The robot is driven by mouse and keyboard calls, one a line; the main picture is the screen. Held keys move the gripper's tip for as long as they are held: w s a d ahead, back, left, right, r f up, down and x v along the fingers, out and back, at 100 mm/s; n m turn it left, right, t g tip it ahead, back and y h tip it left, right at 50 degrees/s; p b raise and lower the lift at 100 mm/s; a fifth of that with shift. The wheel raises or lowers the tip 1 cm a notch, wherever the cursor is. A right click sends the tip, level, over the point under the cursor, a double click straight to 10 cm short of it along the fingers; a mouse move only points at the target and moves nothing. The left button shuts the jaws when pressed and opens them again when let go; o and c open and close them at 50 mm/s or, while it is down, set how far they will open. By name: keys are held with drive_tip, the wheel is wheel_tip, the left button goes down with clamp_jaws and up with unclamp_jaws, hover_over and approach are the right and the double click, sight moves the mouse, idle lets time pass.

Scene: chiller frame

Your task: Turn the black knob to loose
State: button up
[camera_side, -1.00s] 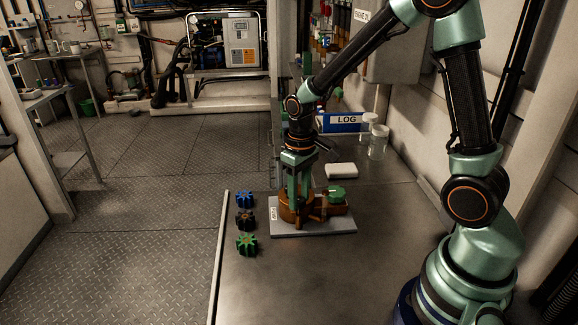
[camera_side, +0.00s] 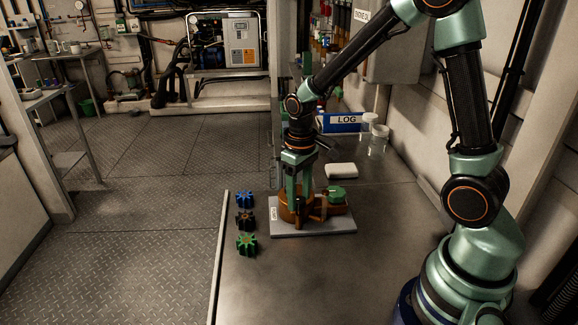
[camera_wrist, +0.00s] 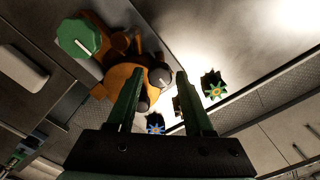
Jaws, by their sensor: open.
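The black knob (camera_wrist: 160,77) is a round cap with a pale line on top. It sits on the orange-brown housing (camera_wrist: 120,76) in the wrist view. My gripper (camera_wrist: 160,72) is open, with one finger on either side of the knob in that view; contact cannot be told. In the side view my gripper (camera_side: 298,188) points down over the housing (camera_side: 290,208) and hides the black knob. A green knob (camera_wrist: 78,38) with a white line is on the same housing; it also shows in the side view (camera_side: 337,193).
The housing stands on a grey plate (camera_side: 320,229). Blue (camera_side: 245,200), black (camera_side: 245,221) and green (camera_side: 246,245) star-shaped wheels lie left of it, near the bench edge. A white block (camera_side: 341,170), clear jars (camera_side: 378,141) and a blue LOG sign (camera_side: 345,123) are behind.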

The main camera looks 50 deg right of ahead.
sight(299, 200)
wheel_tip(299, 200, up, 12)
idle(0.5)
drive_tip(key=s+a+r+t, duration=0.3)
drive_tip(key=s+r+t, duration=0.1)
drive_tip(key=s, duration=0.3)
drive_tip(key=shift+s+t, duration=0.4)
drive_tip(key=shift+t, duration=0.4)
drive_tip(key=shift+o, duration=0.2)
drive_tip(key=shift+r, duration=0.15)
